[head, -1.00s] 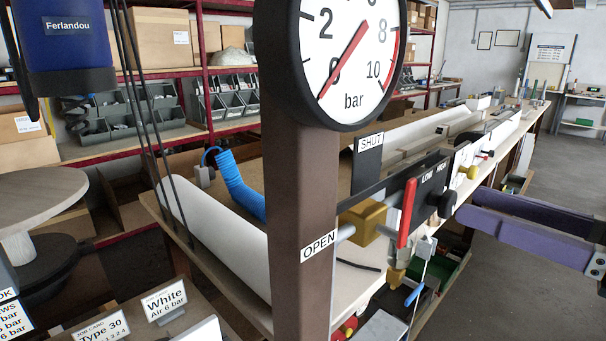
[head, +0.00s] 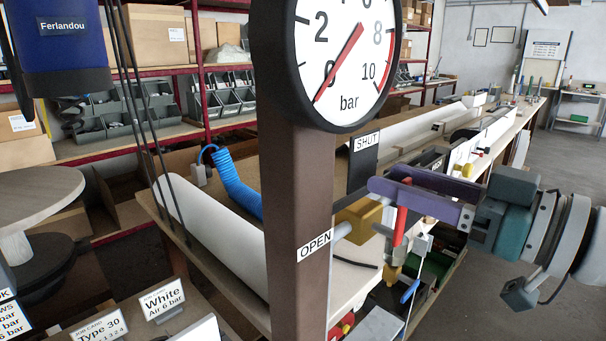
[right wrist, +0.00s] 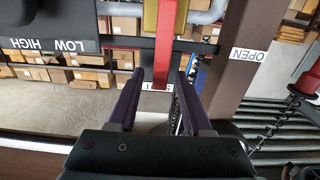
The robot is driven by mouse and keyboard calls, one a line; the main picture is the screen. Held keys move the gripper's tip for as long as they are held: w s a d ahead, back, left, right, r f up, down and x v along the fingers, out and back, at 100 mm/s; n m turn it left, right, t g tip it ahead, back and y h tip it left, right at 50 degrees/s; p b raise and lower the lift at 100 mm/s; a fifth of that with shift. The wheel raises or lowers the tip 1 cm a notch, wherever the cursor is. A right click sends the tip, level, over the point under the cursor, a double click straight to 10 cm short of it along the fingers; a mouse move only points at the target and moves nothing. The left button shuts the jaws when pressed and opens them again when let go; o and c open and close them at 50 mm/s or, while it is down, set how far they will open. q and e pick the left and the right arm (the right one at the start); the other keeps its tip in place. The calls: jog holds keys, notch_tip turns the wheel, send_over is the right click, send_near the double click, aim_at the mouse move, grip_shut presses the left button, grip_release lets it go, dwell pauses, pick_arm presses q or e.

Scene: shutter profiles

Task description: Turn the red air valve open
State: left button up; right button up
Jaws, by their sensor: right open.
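In the right wrist view the red lever (right wrist: 162,60) lies between the two open fingers (right wrist: 160,76), with a gap on each side. My left gripper is not in view.
The round gauge (head: 347,60) on the brown post (head: 297,190) reads near 0 bar. A blue coiled hose (head: 238,188) and a white roll lie on the bench behind. A blue tool (head: 62,45) hangs at the upper left. Open floor lies at the right.

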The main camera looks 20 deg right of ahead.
jog(key=shift+c, duration=0.3)
grip_shut()
dwell(1.0)
